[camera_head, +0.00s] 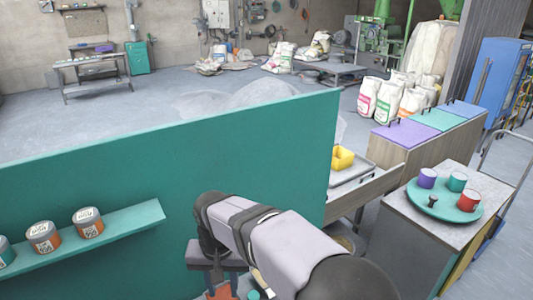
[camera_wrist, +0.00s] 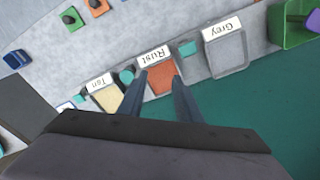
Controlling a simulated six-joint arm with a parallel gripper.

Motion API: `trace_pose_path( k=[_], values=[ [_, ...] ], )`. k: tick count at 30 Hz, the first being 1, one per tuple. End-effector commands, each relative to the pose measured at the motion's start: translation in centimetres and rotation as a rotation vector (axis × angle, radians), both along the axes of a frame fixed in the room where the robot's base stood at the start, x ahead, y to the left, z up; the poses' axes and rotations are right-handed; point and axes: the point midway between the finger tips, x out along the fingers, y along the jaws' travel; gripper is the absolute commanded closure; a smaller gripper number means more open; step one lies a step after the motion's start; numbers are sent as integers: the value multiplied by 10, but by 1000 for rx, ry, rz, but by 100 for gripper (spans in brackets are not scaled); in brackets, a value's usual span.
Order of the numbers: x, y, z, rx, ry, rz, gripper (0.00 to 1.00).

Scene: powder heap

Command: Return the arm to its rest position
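My arm (camera_head: 270,245) reaches up from the bottom of the head view, in front of a teal panel (camera_head: 170,180). My gripper (camera_wrist: 158,80) shows in the wrist view with its two dark fingers apart and nothing between them. The fingers point over a row of small labelled bins: Tan (camera_wrist: 107,98), Rust (camera_wrist: 164,84) and Grey (camera_wrist: 227,54). The Rust bin with orange powder shows between the fingertips. I cannot tell the height above it.
A teal shelf (camera_head: 130,222) holds several labelled tins at the left. A round tray (camera_head: 440,213) with coloured mugs stands on a cabinet at the right. A yellow container (camera_head: 342,158) sits beyond the panel. In the wrist view, a green box (camera_wrist: 290,30) is top right.

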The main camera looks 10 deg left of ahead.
Motion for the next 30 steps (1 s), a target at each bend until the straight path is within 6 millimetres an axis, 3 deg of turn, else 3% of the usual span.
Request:
trace_pose_path(
  k=[1,4,7,12,15,21,24,30],
  values=[
    [11,-38,-5,-5,3,-29,69],
    [20,-103,-14,-14,7,-61,69],
    [16,-166,-25,-21,13,-95,69],
    [-16,-259,-48,-30,26,-147,69],
    [-42,-297,-61,-33,33,-174,69],
    [-85,-338,-80,-34,43,-204,69],
    [-97,-346,-85,-34,48,-210,69],
    [-102,-350,-87,-34,49,-211,69]
  ],
)
